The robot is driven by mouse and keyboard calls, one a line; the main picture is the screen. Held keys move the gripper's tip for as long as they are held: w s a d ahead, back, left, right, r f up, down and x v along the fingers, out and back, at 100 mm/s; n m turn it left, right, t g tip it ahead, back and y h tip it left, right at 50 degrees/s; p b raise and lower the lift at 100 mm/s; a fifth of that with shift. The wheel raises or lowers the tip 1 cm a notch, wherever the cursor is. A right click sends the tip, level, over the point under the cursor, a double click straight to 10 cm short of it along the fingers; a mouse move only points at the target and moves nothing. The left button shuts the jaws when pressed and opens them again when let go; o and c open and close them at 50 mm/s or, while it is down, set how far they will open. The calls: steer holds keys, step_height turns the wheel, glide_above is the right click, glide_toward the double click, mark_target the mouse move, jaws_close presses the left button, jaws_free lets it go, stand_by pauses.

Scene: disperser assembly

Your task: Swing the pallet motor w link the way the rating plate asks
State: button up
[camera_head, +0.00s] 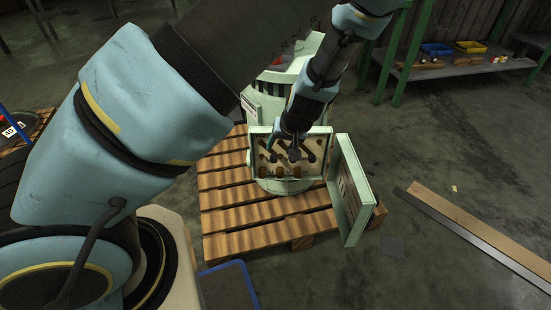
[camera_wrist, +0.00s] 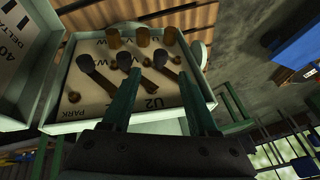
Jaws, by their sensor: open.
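The pallet motor (camera_head: 282,100) is pale green, on a wooden pallet, its terminal box open. In the wrist view the box (camera_wrist: 52,122) holds a cream board with brass posts and several dark round-headed links. One link (camera_wrist: 98,78) lies slanted left of my gripper (camera_wrist: 158,76). Another dark link (camera_wrist: 163,60) lies between the fingers. Letters including W, V, U2 and PARK show, but I cannot tell which link is W. My gripper is open over the board, its green fingers apart; touching is unclear. The rating plate (camera_wrist: 15,35) on the open lid shows "40" and "DELTA", partly cut off.
The open lid (camera_head: 351,190) stands out at the right of the box. The wooden pallet (camera_head: 235,212) lies under the motor. A shelf (camera_head: 450,68) with blue and yellow bins stands at the back right. Long planks (camera_head: 480,235) lie on the floor at right.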

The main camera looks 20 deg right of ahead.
mark_target(275, 157)
steer(key=b+x, duration=0.1)
steer(key=x, duration=0.5)
steer(key=shift+w+f, duration=0.1)
steer(key=shift+f, duration=0.2)
jaws_close()
stand_by(1.1)
